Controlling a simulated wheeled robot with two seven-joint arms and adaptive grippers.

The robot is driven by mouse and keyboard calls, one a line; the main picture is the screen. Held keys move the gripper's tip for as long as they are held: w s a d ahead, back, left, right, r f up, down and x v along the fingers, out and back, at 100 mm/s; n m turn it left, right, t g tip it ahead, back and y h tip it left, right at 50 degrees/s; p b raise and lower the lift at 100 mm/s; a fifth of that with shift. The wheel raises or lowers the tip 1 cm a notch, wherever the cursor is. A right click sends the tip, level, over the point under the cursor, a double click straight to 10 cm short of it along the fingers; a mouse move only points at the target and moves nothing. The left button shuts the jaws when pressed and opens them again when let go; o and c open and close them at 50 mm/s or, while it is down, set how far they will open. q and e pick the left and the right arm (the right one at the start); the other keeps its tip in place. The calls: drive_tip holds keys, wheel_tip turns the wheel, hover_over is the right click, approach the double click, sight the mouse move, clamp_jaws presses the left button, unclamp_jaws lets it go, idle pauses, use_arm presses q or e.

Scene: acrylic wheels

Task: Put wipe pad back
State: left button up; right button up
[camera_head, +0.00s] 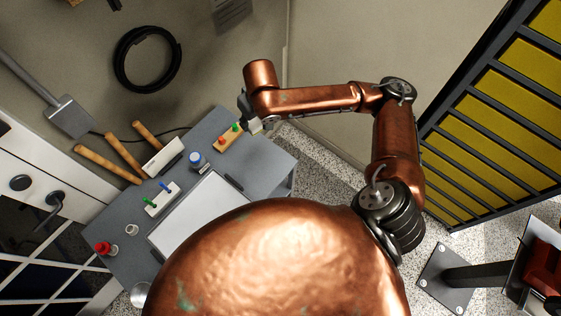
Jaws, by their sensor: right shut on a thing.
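My right gripper (254,124) is at the end of the copper arm, low over the far right part of the grey table (262,168). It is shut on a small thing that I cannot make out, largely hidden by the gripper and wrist. Just left of it is a tan block (229,137) with red and green knobs; I cannot tell if they touch. I cannot pick out the wipe pad for certain. A white block (163,157) lies at the table's back edge. My left gripper is not in view.
A white panel (199,212) lies mid-table. Near it are a blue-capped jar (197,160), a white holder (161,199) with blue and green pegs, a clear cup (131,230) and a red-topped bottle (103,248). Wooden handles (107,164) lie behind. A yellow barred rack (498,108) stands right.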

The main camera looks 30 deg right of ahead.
drive_tip(key=s+f+n+g+y+p, duration=0.1)
drive_tip(key=s+f+n+p, duration=0.2)
drive_tip(key=s+n, duration=0.35)
drive_tip(key=s+d+f+n+g+y+p, duration=0.1)
drive_tip(key=s+f+n+g+p, duration=0.15)
drive_tip(key=s+n, duration=0.35)
drive_tip(key=s+f+n+g+y+p, duration=0.1)
drive_tip(key=s+f+n+p, duration=0.3)
drive_tip(key=n, duration=0.4)
drive_tip(key=shift+t, duration=0.25)
drive_tip(key=w+f, duration=0.3)
drive_tip(key=w, duration=0.1)
drive_tip(key=w+f+p, duration=0.1)
drive_tip(key=w+f, duration=0.2)
drive_tip(key=w, duration=0.1)
drive_tip(key=w+d+f, duration=0.1)
drive_tip(key=w+f, duration=0.1)
drive_tip(key=w, duration=0.1)
drive_tip(key=shift+w+f+p, duration=0.35)
drive_tip(key=shift+w+f, duration=0.2)
drive_tip(key=shift+f, duration=0.05)
drive_tip(key=shift+w+f, duration=0.15)
drive_tip(key=shift+f, duration=1.55)
drive_tip(key=shift+f+h, duration=0.15)
drive_tip(key=shift+h, duration=0.15)
drive_tip(key=o, duration=1.1)
